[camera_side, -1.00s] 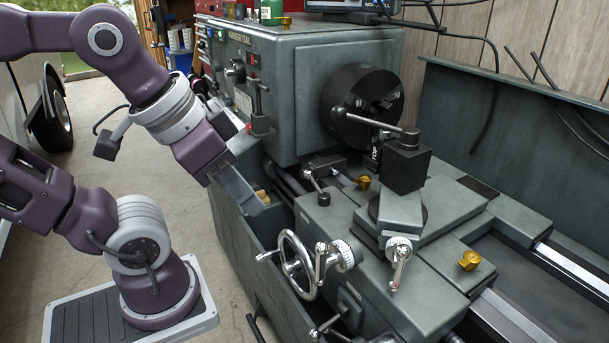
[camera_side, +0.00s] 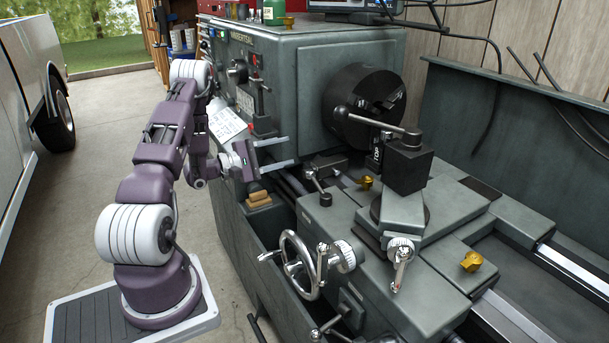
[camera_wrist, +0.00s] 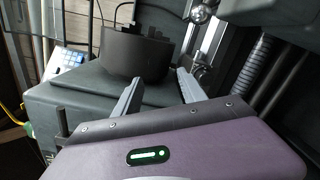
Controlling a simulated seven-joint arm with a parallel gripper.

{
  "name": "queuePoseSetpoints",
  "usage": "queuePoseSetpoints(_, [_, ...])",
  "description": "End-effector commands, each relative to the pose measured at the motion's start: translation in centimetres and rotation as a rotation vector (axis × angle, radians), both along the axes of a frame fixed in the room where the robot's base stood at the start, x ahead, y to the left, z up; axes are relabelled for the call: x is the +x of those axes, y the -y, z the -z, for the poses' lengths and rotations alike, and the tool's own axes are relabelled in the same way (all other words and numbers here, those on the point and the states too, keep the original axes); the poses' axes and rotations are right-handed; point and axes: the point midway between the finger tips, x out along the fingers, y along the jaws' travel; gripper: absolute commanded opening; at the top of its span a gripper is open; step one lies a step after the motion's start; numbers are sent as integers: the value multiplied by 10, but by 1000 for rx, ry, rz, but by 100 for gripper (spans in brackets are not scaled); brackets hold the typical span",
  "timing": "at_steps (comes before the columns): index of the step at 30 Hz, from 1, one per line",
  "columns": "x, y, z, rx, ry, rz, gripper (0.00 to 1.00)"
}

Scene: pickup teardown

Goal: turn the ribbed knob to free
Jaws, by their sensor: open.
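The grey lathe carries more than one candidate for the ribbed knob, and I cannot tell which is meant. One ribbed pale collar (camera_side: 343,257) sits by the spoked handwheel. Another pale ribbed collar (camera_side: 400,246) is on the front of the tool slide, with a small crank. My gripper (camera_side: 291,151) is open and empty in the side view, its two fingers pointing right, in front of the headstock and apart from both collars. In the wrist view my gripper (camera_wrist: 158,75) shows spread fingers with a dark cylinder (camera_wrist: 135,50) beyond them. Neither collar is clearly identifiable there.
The black chuck (camera_side: 362,105) and the tool post with its lever (camera_side: 406,165) stand right of my gripper. A wooden block (camera_side: 258,198) lies just below it. Brass pieces (camera_side: 471,261) rest on the carriage. Open floor (camera_side: 110,125) lies to the left.

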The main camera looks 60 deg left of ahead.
Motion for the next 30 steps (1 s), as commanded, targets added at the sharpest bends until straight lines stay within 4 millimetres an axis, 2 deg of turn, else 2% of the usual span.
queuePoseSetpoints(1, [0,1,32,-6,-4,1,49])
queuePoseSetpoints(3, [0,1,64,-1,-3,1,49])
queuePoseSetpoints(6, [1,1,87,2,0,4,49])
queuePoseSetpoints(8, [5,1,92,4,1,5,49])
queuePoseSetpoints(18, [64,4,92,4,0,7,49])
queuePoseSetpoints(22, [72,4,92,3,-2,5,49])
queuePoseSetpoints(28, [72,4,92,3,-2,5,49])
queuePoseSetpoints(30, [72,4,92,3,-2,5,35])
